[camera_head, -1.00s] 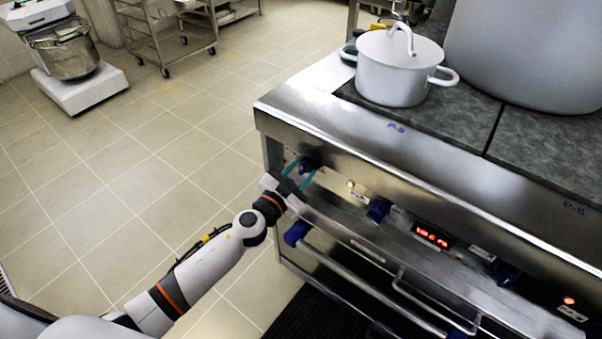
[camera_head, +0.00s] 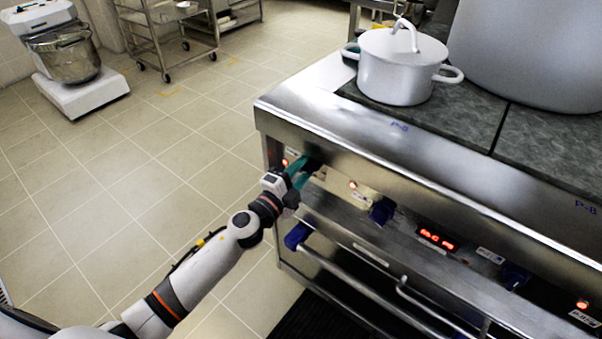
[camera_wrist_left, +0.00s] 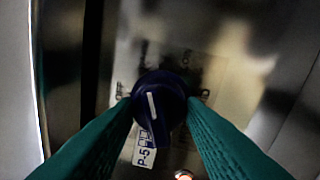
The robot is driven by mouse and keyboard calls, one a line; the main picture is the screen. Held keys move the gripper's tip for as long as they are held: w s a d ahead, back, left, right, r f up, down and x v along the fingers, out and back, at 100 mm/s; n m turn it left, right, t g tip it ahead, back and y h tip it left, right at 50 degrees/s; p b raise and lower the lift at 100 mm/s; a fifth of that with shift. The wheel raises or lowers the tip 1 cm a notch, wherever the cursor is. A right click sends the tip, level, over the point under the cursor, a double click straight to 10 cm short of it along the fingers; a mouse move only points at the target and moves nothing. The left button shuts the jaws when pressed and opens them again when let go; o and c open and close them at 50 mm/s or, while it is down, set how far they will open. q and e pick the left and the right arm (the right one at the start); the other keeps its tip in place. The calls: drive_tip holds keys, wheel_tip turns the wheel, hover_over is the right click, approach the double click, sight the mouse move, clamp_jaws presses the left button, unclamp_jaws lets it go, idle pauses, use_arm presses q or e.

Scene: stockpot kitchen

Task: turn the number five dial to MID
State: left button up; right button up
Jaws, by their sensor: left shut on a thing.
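The number five dial (camera_wrist_left: 159,102) is a dark blue knob with a white pointer line, seen in the left wrist view above a label reading P-5 (camera_wrist_left: 144,152). Its pointer tilts slightly left of straight up in that view. My left gripper (camera_wrist_left: 160,108) is shut on the dial, one teal finger against each side. In the head view my left gripper (camera_head: 305,172) reaches the left end of the stove's front panel (camera_head: 345,150), and its fingers hide most of the dial. My right gripper is not in view.
More blue dials (camera_head: 382,210) sit along the panel to the right, beside a red display (camera_head: 437,239). An oven handle bar (camera_head: 350,283) runs below. A white lidded pot (camera_head: 398,72) stands on the cooktop. Tiled floor (camera_head: 120,190) is open at left.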

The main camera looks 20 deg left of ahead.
use_arm(q)
drive_tip(key=m, duration=0.5)
drive_tip(key=shift+h, duration=0.3)
drive_tip(key=m, duration=0.6)
drive_tip(key=shift+r+h, duration=0.1)
drive_tip(key=shift+h, duration=0.2)
drive_tip(key=m, duration=0.4)
drive_tip(key=shift+r+m+g, duration=0.1)
drive_tip(key=shift+m+g, duration=0.3)
drive_tip(key=shift+m+p, duration=0.3)
drive_tip(key=shift+m, duration=0.5)
drive_tip(key=shift+m+p, duration=0.4)
drive_tip(key=shift+m, duration=1.3)
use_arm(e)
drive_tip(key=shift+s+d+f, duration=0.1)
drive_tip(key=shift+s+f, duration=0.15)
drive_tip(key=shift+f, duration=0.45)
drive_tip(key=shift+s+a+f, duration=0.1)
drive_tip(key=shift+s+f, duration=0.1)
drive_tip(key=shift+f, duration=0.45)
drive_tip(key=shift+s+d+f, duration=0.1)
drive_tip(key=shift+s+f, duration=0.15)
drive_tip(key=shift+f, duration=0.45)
use_arm(q)
drive_tip(key=o, duration=1)
